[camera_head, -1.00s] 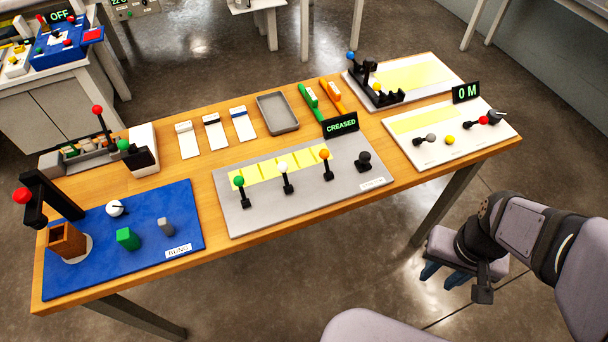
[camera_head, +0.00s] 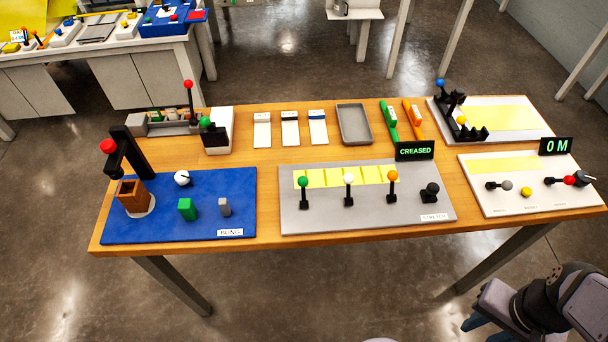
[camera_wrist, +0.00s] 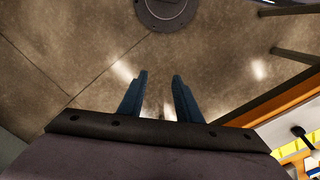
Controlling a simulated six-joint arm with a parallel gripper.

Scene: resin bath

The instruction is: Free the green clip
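A long green piece (camera_head: 389,119), which looks like the green clip, lies on the wooden bench towards the back. It is beside a similar orange piece (camera_head: 413,118) and behind the "CREASED" sign. What holds it, if anything, is too small to tell. My gripper (camera_wrist: 160,78) is open and empty in the wrist view, its two blue fingers apart above bare floor. In the head view my gripper (camera_head: 478,324) is at the lower right, off the bench's front edge and far from the green piece. The green piece is not visible in the wrist view.
The bench bears a grey panel (camera_head: 370,219) with coloured levers, a white panel (camera_head: 478,205) with an "0 M" sign, and a blue board (camera_head: 150,226) with blocks. A grey tray (camera_head: 340,109) and white cards are left of the green piece. Floor in front is clear.

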